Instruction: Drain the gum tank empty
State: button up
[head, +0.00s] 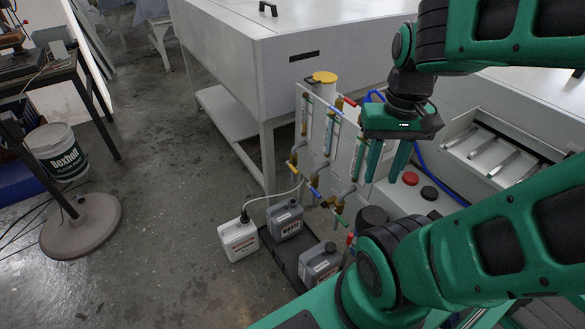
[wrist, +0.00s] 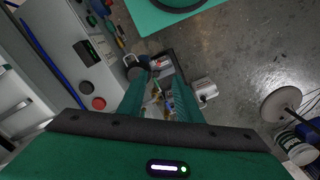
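My gripper (head: 385,178) points down in front of a white panel (head: 343,150) of pipes and small valves. Its two green fingers are apart with nothing between them; in the wrist view (wrist: 157,95) the pipes and valves show through the gap, below the fingers. Sight tubes stand on the panel. I cannot tell which tank holds gum. A grey canister labelled waste (head: 286,221) stands below the pipes.
A white canister (head: 238,241) with a thin hose stands left of the waste canister; another grey canister (head: 320,265) sits right.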

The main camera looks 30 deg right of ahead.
jog(key=w+d+f+n+t+h, duration=0.1)
jog(key=w+d+f, duration=0.1)
jog(key=w, duration=0.5)
jog(key=w+d+f+n, duration=0.1)
jog(key=w+d+f, duration=0.1)
jog(key=w, duration=0.4)
jog(key=n+t+h, duration=0.1)
jog(key=n+t, duration=0.3)
jog(key=n, duration=0.1)
send_over(294, 168)
jog(key=s+a, duration=0.2)
jog(key=s, duration=0.3)
notch_tip(294, 168, down, 26)
jog(key=x, duration=1.1)
jog(key=shift+s+a, duration=0.15)
jog(key=shift+s, duration=0.05)
